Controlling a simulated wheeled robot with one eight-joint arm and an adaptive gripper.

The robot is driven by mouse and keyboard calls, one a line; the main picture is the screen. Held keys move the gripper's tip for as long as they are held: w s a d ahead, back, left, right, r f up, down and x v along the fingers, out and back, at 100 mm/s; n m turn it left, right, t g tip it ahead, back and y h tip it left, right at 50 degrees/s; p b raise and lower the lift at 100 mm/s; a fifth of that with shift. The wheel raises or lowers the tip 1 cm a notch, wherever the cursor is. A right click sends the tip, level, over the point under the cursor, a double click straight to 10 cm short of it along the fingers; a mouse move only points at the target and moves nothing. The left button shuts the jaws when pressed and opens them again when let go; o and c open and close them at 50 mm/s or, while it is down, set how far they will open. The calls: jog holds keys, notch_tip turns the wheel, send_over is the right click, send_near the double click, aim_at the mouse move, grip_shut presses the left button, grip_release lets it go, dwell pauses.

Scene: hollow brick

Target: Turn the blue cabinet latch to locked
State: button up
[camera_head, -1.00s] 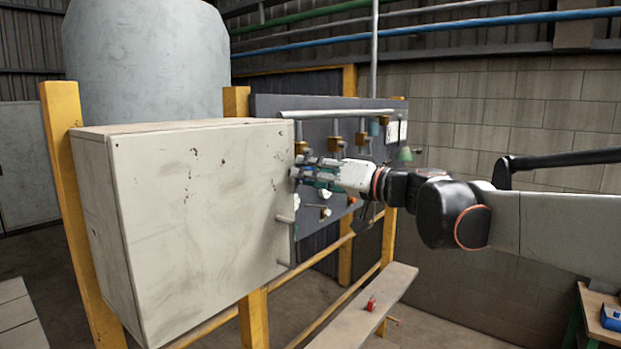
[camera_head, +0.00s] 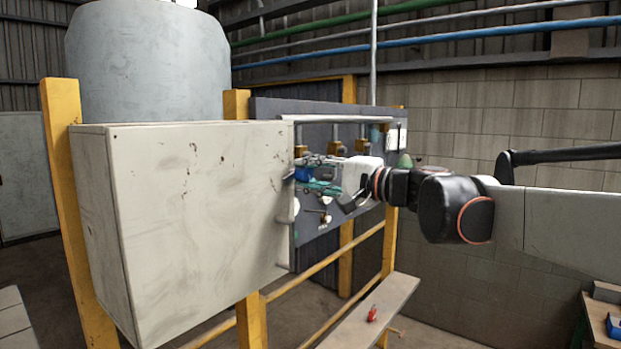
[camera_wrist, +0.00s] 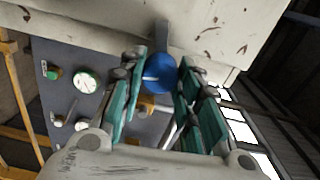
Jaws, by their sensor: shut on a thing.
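The cabinet (camera_head: 200,215) is a worn off-white box at the left of the head view, its door face toward me. The blue latch (camera_head: 303,174) shows at the door's right edge. In the wrist view the latch (camera_wrist: 160,72) is a round blue part with a grey bar above it, next to the pale cabinet (camera_wrist: 225,30). My gripper (camera_head: 312,172) comes in from the right. In the wrist view my gripper (camera_wrist: 160,68) has its green-padded fingers on either side of the latch, shut on it. The exact contact points are partly hidden.
A dark panel (camera_head: 270,108) with valves and gauges stands behind my gripper. Yellow posts (camera_head: 237,105) frame the cabinet. A narrow shelf (camera_head: 390,300) below holds a small red item (camera_head: 372,314). A block wall (camera_head: 470,110) is at the right.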

jog(key=shift+f+m, duration=0.1)
jog(key=shift+m, duration=1.3)
jog(key=shift+b, duration=0.3)
jog(key=o, duration=1.1)
jog(key=shift+c, duration=0.2)
jog(key=v, duration=0.7)
jog(key=shift+s+d, duration=0.2)
jog(key=shift+d, duration=0.05)
